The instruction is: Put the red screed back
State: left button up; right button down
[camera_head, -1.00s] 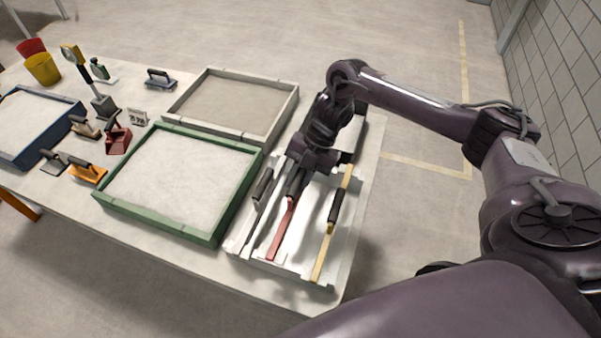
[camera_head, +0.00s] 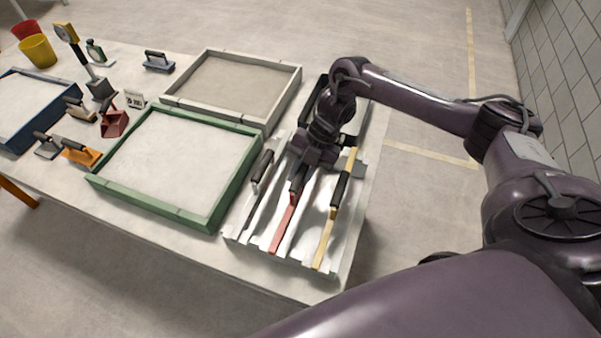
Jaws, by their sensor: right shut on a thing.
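The red screed (camera_head: 284,228) is a long red bar with a dark handle. It lies lengthwise over the middle of the white slotted rack (camera_head: 343,262), between a grey screed on its left and a yellow screed on its right. I cannot tell whether it rests fully in its slot. My right gripper (camera_head: 300,178) is over the screed's handle, shut on it, and hides the screed's far part. My left gripper is not in view.
The yellow screed (camera_head: 325,240) and grey screed (camera_head: 247,212) lie close on either side. A green-framed sandbed (camera_head: 150,206) stands left of the rack, a grey-framed one (camera_head: 246,60) behind. A dark tray (camera_head: 359,118) is behind the rack. Several hand tools lie far left.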

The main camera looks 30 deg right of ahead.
jog(key=shift+f+b, duration=0.4)
jog(key=shift+f, duration=0.05)
jog(key=c, duration=1.2)
grip_release()
jog(key=shift+o, duration=0.2)
jog(key=b+v, duration=0.1)
jog(key=v, duration=0.6)
jog(key=shift+a, duration=0.1)
jog(key=shift+d+r, duration=0.25)
jog(key=shift+r, duration=0.15)
